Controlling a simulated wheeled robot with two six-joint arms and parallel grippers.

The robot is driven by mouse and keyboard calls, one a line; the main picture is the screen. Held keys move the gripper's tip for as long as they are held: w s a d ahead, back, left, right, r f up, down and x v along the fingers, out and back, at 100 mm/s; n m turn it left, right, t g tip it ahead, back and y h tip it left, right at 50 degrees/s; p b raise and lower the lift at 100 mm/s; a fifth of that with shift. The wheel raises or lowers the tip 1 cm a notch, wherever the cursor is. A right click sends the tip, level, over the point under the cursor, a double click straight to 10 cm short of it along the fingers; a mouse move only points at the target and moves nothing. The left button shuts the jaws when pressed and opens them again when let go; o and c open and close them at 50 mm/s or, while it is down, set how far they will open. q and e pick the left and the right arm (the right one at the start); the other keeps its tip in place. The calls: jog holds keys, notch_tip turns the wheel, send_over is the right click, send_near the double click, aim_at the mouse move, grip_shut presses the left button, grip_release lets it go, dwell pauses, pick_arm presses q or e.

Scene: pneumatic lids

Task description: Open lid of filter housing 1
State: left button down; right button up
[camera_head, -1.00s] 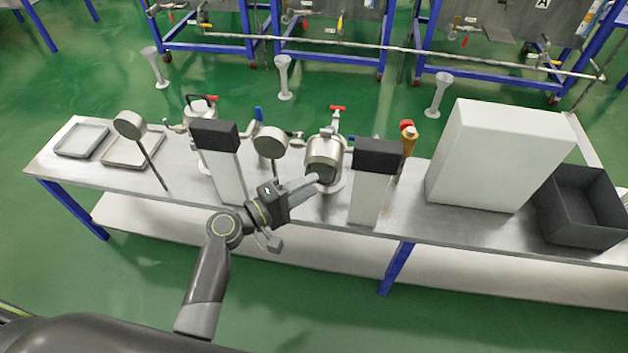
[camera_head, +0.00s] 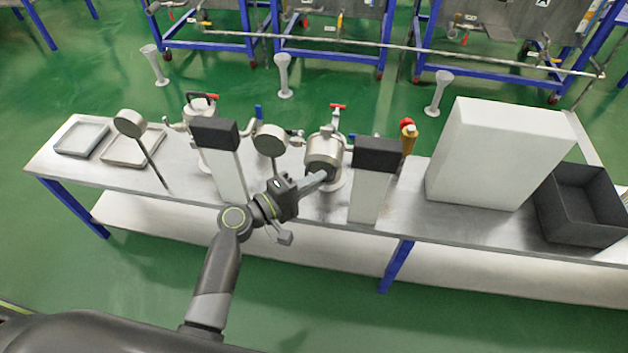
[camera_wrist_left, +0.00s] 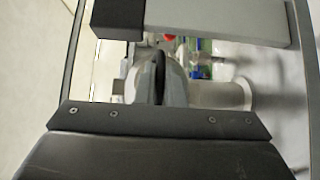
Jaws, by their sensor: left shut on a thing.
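Two silver filter housings stand on the bench; I cannot read which is number 1. The left filter housing (camera_head: 200,130) has a red-tipped handle. The right filter housing (camera_head: 326,148) has a rounded metal body and a red handle on its valve above. My left gripper (camera_head: 322,177) reaches in from the left to the front of the right housing, with its fingers at the lid. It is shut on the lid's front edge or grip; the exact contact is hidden. In the left wrist view, the fingers (camera_wrist_left: 160,78) are close together. My right gripper is out of view.
Two dark-topped white posts (camera_head: 226,165) (camera_head: 371,185) stand at the bench front, either side of my left gripper. Round gauges (camera_head: 271,139) flank the housings. A large white box (camera_head: 500,155) and a black bin (camera_head: 582,208) stand right; trays (camera_head: 82,139) lie left.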

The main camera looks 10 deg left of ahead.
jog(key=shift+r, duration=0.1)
pick_arm(q)
jog(key=shift+w+r+p, duration=0.1)
jog(key=shift+r+p, duration=0.45)
jog(key=shift+p, duration=0.4)
jog(key=shift+w+r+n+p, duration=0.15)
jog(key=shift+r+n+p, duration=0.15)
jog(key=shift+p, duration=0.55)
jog(key=shift+w+r+g+y, duration=0.15)
jog(key=shift+g+y, duration=0.15)
jog(key=shift+w+r+p, duration=0.25)
jog(key=shift+p, duration=0.05)
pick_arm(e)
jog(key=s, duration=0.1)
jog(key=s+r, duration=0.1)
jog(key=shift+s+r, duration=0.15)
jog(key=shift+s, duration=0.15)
